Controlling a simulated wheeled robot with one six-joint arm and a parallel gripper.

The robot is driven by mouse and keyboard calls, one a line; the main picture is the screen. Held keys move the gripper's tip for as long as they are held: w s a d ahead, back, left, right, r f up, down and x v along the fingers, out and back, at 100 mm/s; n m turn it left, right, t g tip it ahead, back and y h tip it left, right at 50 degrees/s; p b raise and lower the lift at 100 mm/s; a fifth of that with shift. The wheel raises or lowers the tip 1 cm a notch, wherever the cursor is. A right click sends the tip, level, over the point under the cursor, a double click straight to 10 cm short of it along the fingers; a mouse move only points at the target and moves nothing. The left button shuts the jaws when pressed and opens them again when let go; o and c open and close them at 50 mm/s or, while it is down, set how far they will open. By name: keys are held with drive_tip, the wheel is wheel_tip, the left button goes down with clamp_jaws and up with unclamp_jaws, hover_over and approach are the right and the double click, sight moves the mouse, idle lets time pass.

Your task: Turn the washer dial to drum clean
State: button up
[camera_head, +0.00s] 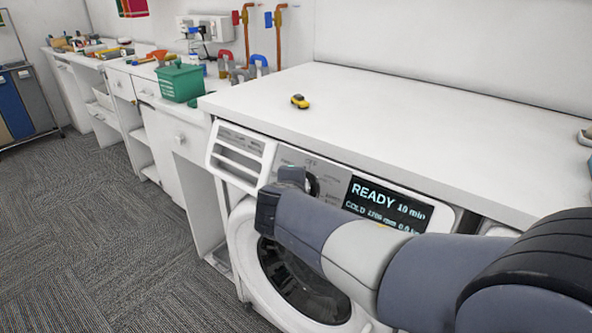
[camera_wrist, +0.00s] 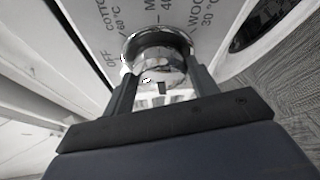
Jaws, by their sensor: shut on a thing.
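The washer (camera_head: 340,230) is white and stands under a white worktop. Its dial (camera_wrist: 158,62) is a shiny chrome knob in the wrist view. In the head view the dial (camera_head: 313,185) is mostly hidden behind my arm. My gripper (camera_wrist: 162,85) is shut on the dial, one finger on each side of it. In the head view my gripper (camera_head: 290,178) is at the control panel, left of the display (camera_head: 388,206). The display reads READY, 10 min, COLD. Printed labels around the dial include OFF, a cotton 60°C mark and a wool 30° mark. I cannot tell where the dial points.
A green basket (camera_head: 181,82) stands on the counter to the left, near red and blue pipe valves. The washer's round door (camera_head: 300,285) is below the panel. Grey carpet (camera_head: 100,230) is clear at left.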

drive_tip(key=n+g+p, duration=0.1)
drive_tip(key=n+p, duration=0.1)
drive_tip(key=p, duration=0.3)
drive_tip(key=r+n+g+p, duration=0.1)
drive_tip(key=n+p, duration=0.1)
drive_tip(key=p, duration=0.3)
drive_tip(key=shift+w+g, duration=0.1)
drive_tip(key=shift+g, duration=0.2)
drive_tip(key=n+p, duration=0.1)
drive_tip(key=p, duration=0.2)
drive_tip(key=shift+f+n+g, duration=0.15)
drive_tip(key=shift+n+g, duration=0.15)
drive_tip(key=shift+h, duration=0.3)
drive_tip(key=shift+f+n+p, duration=0.2)
drive_tip(key=shift+n+p, duration=0.2)
drive_tip(key=shift+p, duration=0.2)
drive_tip(key=o, duration=1)
drive_tip(key=shift+w, duration=0.1)
drive_tip(key=shift+r, duration=0.15)
drive_tip(key=p+v, duration=0.1)
drive_tip(key=v, duration=0.9)
drive_tip(key=shift+s+a+r, duration=0.1)
drive_tip(key=shift+s+r, duration=0.15)
